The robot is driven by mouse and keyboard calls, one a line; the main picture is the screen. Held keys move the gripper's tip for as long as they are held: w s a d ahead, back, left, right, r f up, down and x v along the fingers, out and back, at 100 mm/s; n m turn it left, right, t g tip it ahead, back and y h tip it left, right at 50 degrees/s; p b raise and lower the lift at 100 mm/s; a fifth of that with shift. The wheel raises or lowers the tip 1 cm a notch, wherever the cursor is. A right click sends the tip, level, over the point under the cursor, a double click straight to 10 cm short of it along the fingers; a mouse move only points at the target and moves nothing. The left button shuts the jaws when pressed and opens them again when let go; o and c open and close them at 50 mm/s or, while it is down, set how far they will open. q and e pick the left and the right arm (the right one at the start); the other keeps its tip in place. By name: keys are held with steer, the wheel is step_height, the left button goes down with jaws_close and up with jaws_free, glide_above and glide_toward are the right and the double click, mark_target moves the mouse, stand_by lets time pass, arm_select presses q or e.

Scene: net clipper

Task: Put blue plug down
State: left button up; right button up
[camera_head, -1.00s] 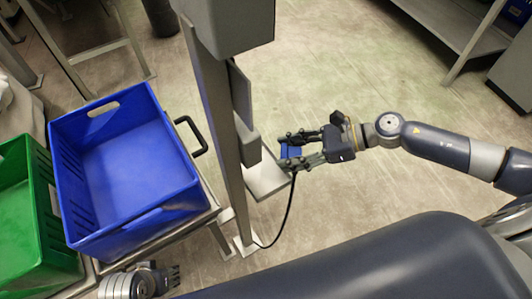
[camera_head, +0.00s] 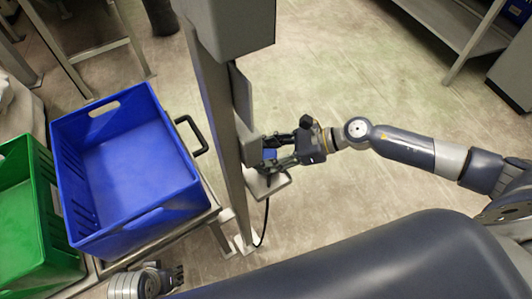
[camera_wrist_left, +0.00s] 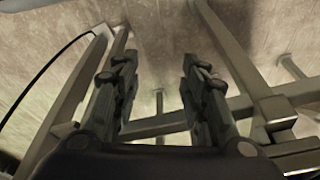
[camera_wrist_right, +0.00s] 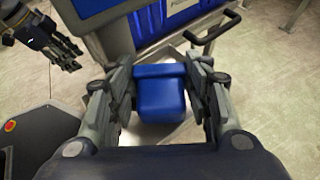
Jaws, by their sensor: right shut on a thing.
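The blue plug (camera_head: 269,154) is between the fingers of my right gripper (camera_head: 275,151), which is shut on it. The plug also shows in the right wrist view (camera_wrist_right: 161,98), between both fingers. My left gripper (camera_head: 174,278) is low at the bottom left, near the cart. In the left wrist view its fingers (camera_wrist_left: 158,88) are apart with nothing between them.
A grey post (camera_head: 214,110) with a box on top stands left of the plug. A blue crate (camera_head: 153,222) and a green crate (camera_head: 55,275) stand on a cart with a black handle (camera_head: 191,133).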

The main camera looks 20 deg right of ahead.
arm_select(q)
steer(key=shift+r, duration=0.4)
arm_select(e)
steer(key=shift+f, duration=0.2)
arm_select(q)
steer(key=shift+r, duration=0.1)
arm_select(e)
steer(key=o, duration=1.2)
arm_select(q)
steer(key=shift+w+r, duration=0.1)
steer(key=shift+r, duration=0.35)
steer(key=shift+s+f, duration=0.2)
steer(key=shift+f, duration=0.05)
arm_select(e)
steer(key=shift+r, duration=0.1)
